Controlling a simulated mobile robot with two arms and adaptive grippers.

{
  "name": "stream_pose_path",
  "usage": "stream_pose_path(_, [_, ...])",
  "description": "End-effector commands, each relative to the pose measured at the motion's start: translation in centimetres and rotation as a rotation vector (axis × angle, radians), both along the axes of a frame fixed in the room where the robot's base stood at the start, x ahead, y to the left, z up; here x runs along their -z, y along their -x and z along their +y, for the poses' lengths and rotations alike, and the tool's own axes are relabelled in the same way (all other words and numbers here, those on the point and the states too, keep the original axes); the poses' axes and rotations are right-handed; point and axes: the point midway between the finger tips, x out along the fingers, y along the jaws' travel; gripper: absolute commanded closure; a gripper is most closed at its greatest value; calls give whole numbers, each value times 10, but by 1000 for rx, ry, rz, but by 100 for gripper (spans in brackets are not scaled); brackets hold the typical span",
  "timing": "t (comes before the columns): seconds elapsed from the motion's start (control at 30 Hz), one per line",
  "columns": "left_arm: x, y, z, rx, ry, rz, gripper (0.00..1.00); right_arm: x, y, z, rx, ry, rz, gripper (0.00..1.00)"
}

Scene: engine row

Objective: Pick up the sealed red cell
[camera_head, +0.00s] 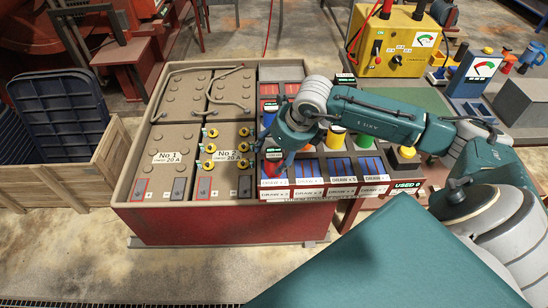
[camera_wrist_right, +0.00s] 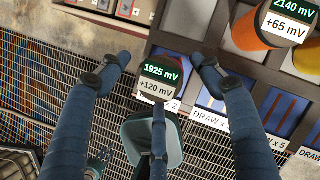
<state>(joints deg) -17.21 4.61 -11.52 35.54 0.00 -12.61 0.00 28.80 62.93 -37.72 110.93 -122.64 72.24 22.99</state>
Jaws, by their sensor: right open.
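My right gripper (camera_head: 280,141) is over the front left part of the cell rack (camera_head: 282,183), with its arm reaching in from the right. A red cell (camera_head: 272,155) shows just below it, partly hidden by the fingers. Whether this cell is sealed cannot be told. My left gripper is not in view.
An orange cell (camera_wrist_right: 262,28) labelled 2140 mV stands close by in the wrist view. Brown battery blocks (camera_head: 182,135) with yellow terminals are at left. A yellow meter box (camera_head: 398,45) stands behind. Metal grating lies below the rack edge.

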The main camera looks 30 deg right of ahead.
Motion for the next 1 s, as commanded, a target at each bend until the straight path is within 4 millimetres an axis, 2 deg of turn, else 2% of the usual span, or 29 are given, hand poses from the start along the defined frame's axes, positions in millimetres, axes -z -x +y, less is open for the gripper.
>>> stream_pose_path(0.13, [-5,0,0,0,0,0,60,12,-5,1,1,0,0,35])
stream_pose_path(0.37, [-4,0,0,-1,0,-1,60,13,-5,1,0,1,-1,35])
stream_pose_path(0.6, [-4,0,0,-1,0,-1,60,13,-5,1,0,0,-2,83])
stream_pose_path(0.7, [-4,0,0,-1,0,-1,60,11,-7,1,0,-1,-6,99])
stream_pose_path(1.0, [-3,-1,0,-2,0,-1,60,8,-7,1,0,-1,-7,99])
